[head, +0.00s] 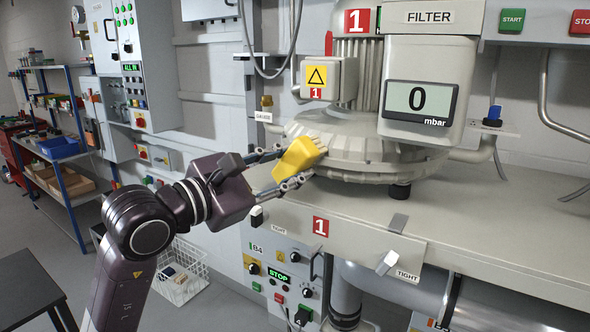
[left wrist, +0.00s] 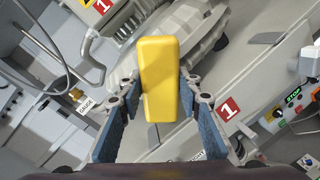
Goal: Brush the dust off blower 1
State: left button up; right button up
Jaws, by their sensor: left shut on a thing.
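Blower 1 (head: 365,152) is a large pale grey machine on the bench, with a ribbed motor on top and a red "1" sign. My left gripper (head: 300,164) is shut on a yellow brush (head: 298,158), a block with a pale end by the blower's housing. I cannot tell whether the brush touches the housing. In the left wrist view the yellow brush (left wrist: 160,78) stands between the two fingers, with the blower (left wrist: 195,30) behind it. No dust can be made out clearly. My right gripper is in neither view.
A filter box (head: 428,75) with a display reading 0 mbar hangs in front of the motor. The pale bench top (head: 490,220) is clear to the right. A control panel (head: 285,275) is below the bench. A wire basket (head: 180,272) stands at lower left.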

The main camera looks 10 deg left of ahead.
aim_at(301, 164)
pick_arm(q)
jog(key=shift+w+a+b, duration=0.25)
jog(key=shift+w+a, duration=0.2)
jog(key=shift+a, duration=0.25)
jog(key=shift+w+a+b, duration=0.2)
jog(key=shift+w+a, duration=0.2)
jog(key=shift+a, duration=0.3)
jog(key=shift+r+p, duration=0.45)
jog(key=shift+r, duration=0.3)
jog(key=shift+s+d, duration=0.65)
jog(key=shift+d, duration=0.4)
jog(key=shift+s+d, duration=0.6)
jog(key=shift+d, duration=0.5)
jog(key=shift+s+d, duration=0.65)
jog(key=shift+d, duration=0.4)
jog(key=shift+f+b, duration=0.15)
jog(key=shift+b, duration=0.35)
jog(key=shift+w+a, duration=0.3)
jog(key=shift+a, duration=0.2)
jog(key=shift+w+a+b, duration=0.35)
jog(key=shift+a, duration=0.25)
jog(key=shift+w+a+b, duration=0.3)
jog(key=shift+w+a, duration=0.05)
jog(key=shift+a, duration=0.2)
jog(key=shift+w+a+b, duration=0.4)
jog(key=shift+a, duration=0.35)
jog(key=shift+w+a, duration=0.5)
jog(key=shift+a, duration=0.3)
